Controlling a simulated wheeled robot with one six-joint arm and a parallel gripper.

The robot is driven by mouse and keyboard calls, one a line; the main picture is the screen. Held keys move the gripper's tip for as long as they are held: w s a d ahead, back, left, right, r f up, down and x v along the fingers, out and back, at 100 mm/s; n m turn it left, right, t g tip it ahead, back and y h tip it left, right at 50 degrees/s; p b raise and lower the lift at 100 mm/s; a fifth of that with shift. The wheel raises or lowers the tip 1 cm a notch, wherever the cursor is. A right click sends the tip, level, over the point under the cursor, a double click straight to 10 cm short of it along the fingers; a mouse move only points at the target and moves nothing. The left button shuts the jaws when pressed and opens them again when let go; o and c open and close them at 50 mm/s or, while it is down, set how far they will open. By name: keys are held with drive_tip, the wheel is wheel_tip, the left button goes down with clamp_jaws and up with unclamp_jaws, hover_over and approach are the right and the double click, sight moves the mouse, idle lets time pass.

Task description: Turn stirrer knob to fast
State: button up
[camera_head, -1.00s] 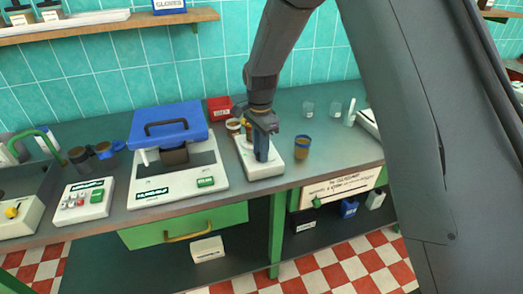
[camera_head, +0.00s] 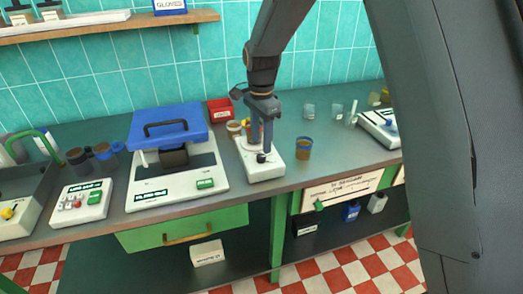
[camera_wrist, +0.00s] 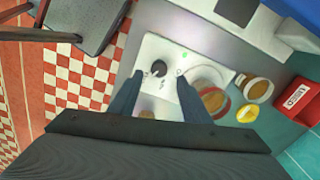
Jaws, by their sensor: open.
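The stirrer (camera_head: 265,173) is a white box on the bench, right of the blue-lidded machine. Its black knob (camera_head: 261,157) is on the top near the front and also shows in the wrist view (camera_wrist: 159,68) with a pale pointer mark. A small green light and a round plate (camera_wrist: 205,73) are beside it. My gripper (camera_head: 261,147) is open above the stirrer, its fingers pointing down. In the wrist view the fingers (camera_wrist: 159,82) are apart, either side of the knob's line, with the knob just beyond them. I cannot read the dial's markings.
A jar of brown liquid (camera_head: 303,148) stands right of the stirrer. A red box (camera_head: 221,110) and small pots (camera_head: 234,127) are behind it. The blue-lidded machine (camera_head: 172,160) is on the left. Glass beakers (camera_head: 310,110) stand further back right.

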drive_tip(key=shift+r, duration=1.45)
drive_tip(key=shift+s+d, duration=0.15)
drive_tip(key=shift+d, duration=0.05)
drive_tip(key=s+d+f+n, duration=0.1)
drive_tip(key=s+d+n, duration=0.5)
drive_tip(key=s, duration=0.5)
drive_tip(key=s+d+f+n+t+b, duration=0.1)
drive_tip(key=s+d+f+n, duration=0.1)
drive_tip(key=s+d+n, duration=0.4)
drive_tip(key=s+d, duration=0.5)
drive_tip(key=s, duration=0.1)
drive_tip(key=shift+s, duration=0.15)
